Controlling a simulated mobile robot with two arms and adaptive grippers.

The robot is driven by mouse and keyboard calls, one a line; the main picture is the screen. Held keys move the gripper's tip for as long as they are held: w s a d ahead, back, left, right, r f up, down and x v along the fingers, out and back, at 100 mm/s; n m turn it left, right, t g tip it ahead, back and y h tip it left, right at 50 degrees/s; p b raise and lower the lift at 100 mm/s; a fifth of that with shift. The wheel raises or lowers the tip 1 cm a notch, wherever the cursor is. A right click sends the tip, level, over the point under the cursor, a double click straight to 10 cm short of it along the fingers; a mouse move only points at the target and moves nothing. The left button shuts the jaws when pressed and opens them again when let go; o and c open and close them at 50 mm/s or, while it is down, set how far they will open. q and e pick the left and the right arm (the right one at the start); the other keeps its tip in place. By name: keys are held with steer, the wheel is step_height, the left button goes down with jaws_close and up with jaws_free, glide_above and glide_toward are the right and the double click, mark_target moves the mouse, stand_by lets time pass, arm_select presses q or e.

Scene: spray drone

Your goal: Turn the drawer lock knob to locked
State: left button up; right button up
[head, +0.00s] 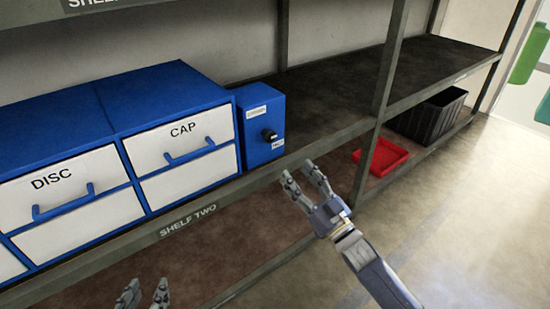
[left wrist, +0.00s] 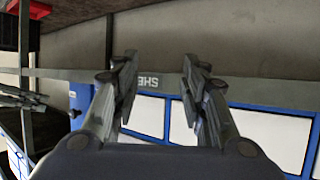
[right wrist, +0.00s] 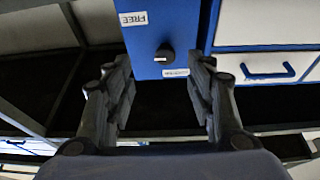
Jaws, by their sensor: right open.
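A small blue lock box (head: 262,105) stands on the shelf at the right end of the drawer units. A black round knob (head: 269,134) is on its front, with one label above and one below. In the right wrist view the knob (right wrist: 166,54) has a small pale mark, and one label (right wrist: 133,18) reads FREE; the other (right wrist: 175,73) is too small to read. My right gripper (head: 304,174) is open and empty, in front of and below the knob, apart from it. My left gripper (head: 143,292) is open and empty, low in front of the shelf.
Blue drawer units with white fronts, labelled DISC (head: 60,176) and CAP (head: 180,142), stand left of the box. The shelf edge (head: 230,193) runs below them. A shelf post (head: 382,95), red tray (head: 381,157) and black crate (head: 428,113) are to the right.

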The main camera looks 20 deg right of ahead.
mark_target(271, 138)
steer(key=shift+y, duration=0.5)
steer(key=x, duration=0.3)
steer(key=r+b+x, duration=0.1)
steer(key=x, duration=0.5)
steer(key=shift+a+r+b, duration=0.2)
steer(key=shift+r+b, duration=0.1)
steer(key=shift+b, duration=0.05)
arm_select(q)
step_height(271, 138, up, 10)
steer(key=w+d+t+h, duration=0.1)
steer(key=w+d+t, duration=0.1)
steer(key=t, duration=0.3)
arm_select(e)
steer(key=shift+x, duration=0.8)
arm_select(q)
steer(key=shift+w, duration=0.1)
steer(key=shift+h, duration=0.3)
arm_select(e)
steer(key=c, duration=1.1)
